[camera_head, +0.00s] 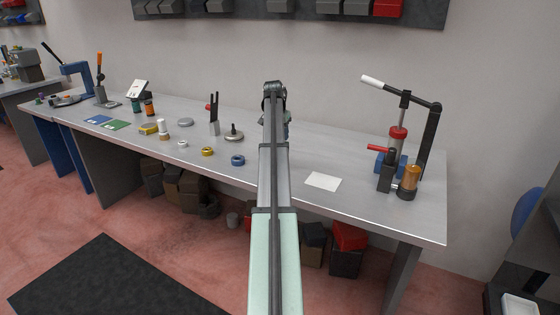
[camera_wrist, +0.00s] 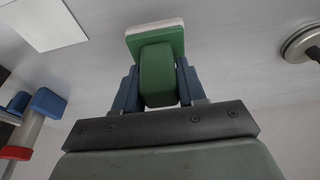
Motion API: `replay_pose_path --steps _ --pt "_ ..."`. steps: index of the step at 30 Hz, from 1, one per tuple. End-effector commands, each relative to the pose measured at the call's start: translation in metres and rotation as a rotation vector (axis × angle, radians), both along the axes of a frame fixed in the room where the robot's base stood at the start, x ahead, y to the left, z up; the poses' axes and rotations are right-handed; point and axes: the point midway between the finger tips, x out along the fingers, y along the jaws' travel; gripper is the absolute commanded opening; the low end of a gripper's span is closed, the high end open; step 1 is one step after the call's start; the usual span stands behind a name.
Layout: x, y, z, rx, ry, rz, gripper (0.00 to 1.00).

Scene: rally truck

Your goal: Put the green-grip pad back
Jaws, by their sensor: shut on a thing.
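The green-grip pad (camera_wrist: 155,38) shows in the wrist view, a green block with a pale layer along its far edge and a green grip standing up from it. My gripper (camera_wrist: 158,80) is shut on the green grip, with a blue finger on each side. In the head view my own arm hides most of the gripper and the pad. A flat white square (camera_head: 323,181) lies on the bench to the right of my arm, and it also shows at the upper left of the wrist view (camera_wrist: 45,22).
A lever press (camera_head: 405,150) with red and amber cylinders stands at the bench's right end. A round metal base with a post (camera_head: 234,133) stands left of my arm, near a blue ring (camera_head: 238,160) and a yellow ring (camera_head: 208,152). Blue and green cards (camera_head: 117,125) lie farther left.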

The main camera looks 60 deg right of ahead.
Motion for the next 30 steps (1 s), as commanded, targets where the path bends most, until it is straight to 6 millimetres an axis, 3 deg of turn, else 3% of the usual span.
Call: replay_pose_path --steps 6,14,21,30 --pt "-0.001 0.001 -0.032 0.001 0.001 0.000 0.00" --pt "0.000 0.000 -0.051 0.000 0.000 0.000 0.00" --pt "0.000 0.001 -0.082 0.001 0.000 0.000 0.00" --pt "0.000 0.000 -0.087 -0.001 -0.001 0.000 0.00"
